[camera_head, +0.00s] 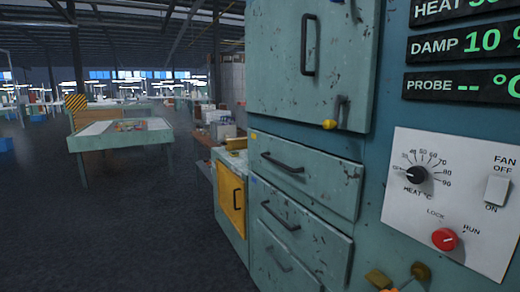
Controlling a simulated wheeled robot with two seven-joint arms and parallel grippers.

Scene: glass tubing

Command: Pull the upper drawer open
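The upper drawer (325,187) is a pale green, chipped metal front in the cabinet, below a tall door. Its dark bar handle (282,163) runs slantwise across the upper left of the front. The drawer looks shut, its front in line with the drawers below. A lower drawer (325,245) with a similar dark handle (280,216) sits under it, and another handle (277,258) shows further down.
The door (345,60) above has a dark handle and a yellow-knobbed latch (329,124). A control panel (465,205) is on the right. A yellow locker (231,200) stands left; open floor (130,235) lies beyond.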

